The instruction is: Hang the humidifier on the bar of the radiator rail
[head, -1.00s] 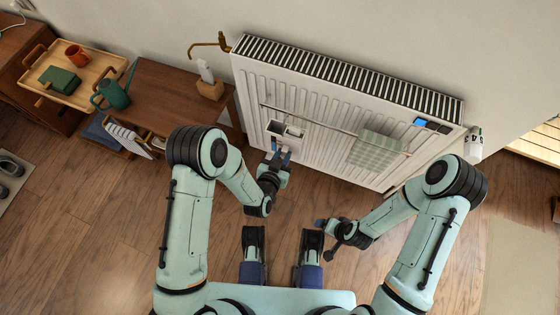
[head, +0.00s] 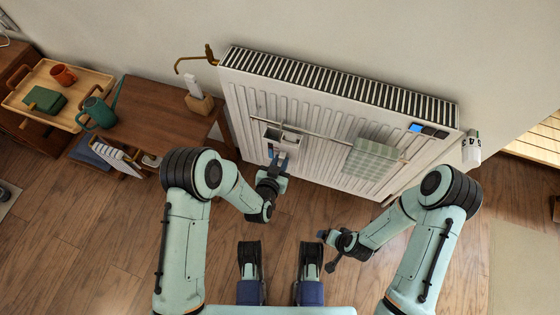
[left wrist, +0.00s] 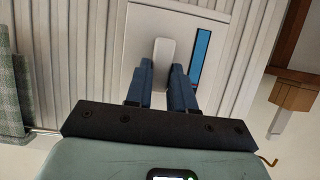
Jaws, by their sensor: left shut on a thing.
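The humidifier (head: 284,137) is a pale box with openings in its top. In the left wrist view it shows a white face (left wrist: 220,17) with a blue strip and a pale knob. My left gripper (head: 277,157) is shut on it by the knob, from the front; its blue fingers (left wrist: 162,78) flank the knob. The box is upright, close in front of the left part of the rail's thin bar (head: 325,138). I cannot tell whether its back hooks over the bar. My right gripper (head: 325,237) is low, away from the radiator; its jaw opening is unclear.
A green checked cloth (head: 366,158) hangs on the bar to the right. The white radiator (head: 235,96) stands against the wall, with a valve (head: 471,147) at its right end. A wooden bench (head: 150,112) with a watering can (head: 98,113) and a tray (head: 22,100) are at left.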

